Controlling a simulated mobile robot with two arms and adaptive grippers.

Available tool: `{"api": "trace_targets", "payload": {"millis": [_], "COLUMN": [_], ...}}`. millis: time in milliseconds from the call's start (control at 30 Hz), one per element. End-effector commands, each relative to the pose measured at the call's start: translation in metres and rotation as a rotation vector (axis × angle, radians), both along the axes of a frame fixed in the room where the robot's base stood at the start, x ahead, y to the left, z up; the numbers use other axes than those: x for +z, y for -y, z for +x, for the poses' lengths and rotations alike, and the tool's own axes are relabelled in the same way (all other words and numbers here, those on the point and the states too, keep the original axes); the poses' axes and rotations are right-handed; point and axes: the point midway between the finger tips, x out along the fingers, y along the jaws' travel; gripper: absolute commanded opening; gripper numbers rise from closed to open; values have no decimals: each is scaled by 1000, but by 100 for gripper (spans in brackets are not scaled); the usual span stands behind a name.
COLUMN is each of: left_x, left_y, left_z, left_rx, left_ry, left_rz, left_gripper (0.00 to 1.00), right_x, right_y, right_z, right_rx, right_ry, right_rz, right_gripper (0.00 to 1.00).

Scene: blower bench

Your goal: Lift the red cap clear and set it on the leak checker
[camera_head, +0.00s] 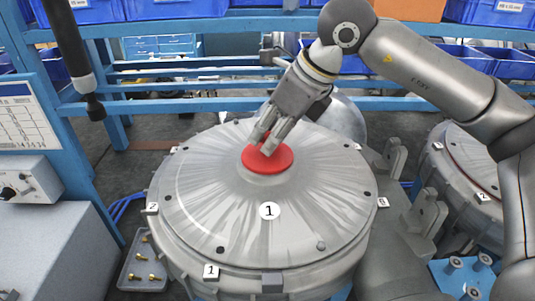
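The red cap (274,162) is a round disc at the centre of the large grey round housing (300,229), which carries a "1" label. My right gripper (264,144) comes down from the upper right, its two fingertips at the cap's middle. Some red shows between the fingers, but I cannot tell whether they are closed on it. The cap appears level and low over the housing's centre. A grey box with a black knob (18,184) at the left edge may be the leak checker; its flat top (45,235) is bare. My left gripper is not in view.
A black and grey tool (82,70) hangs at the upper left. A small tray (143,262) with several brass fittings lies left of the housing. A blue shelf rack (190,104) with bins stands behind. Another housing (465,170) and a blue fixture (462,275) are at the right.

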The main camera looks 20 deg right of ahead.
Motion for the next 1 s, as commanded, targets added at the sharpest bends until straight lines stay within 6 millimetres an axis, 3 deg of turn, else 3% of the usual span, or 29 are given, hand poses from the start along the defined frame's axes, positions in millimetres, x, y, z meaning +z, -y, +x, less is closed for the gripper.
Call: {"api": "trace_targets", "payload": {"millis": [33, 200, 1000], "left_x": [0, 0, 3], "left_y": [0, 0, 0], "left_z": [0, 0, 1], "left_rx": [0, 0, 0], "left_ry": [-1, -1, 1], "left_rz": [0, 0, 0], "left_gripper": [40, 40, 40], "right_x": [0, 0, 10], "right_y": [0, 0, 0], "right_z": [0, 0, 0], "right_rx": [0, 0, 0], "right_ry": [0, 0, 1], "right_rz": [0, 0, 1], "right_gripper": [19, 0, 0]}}
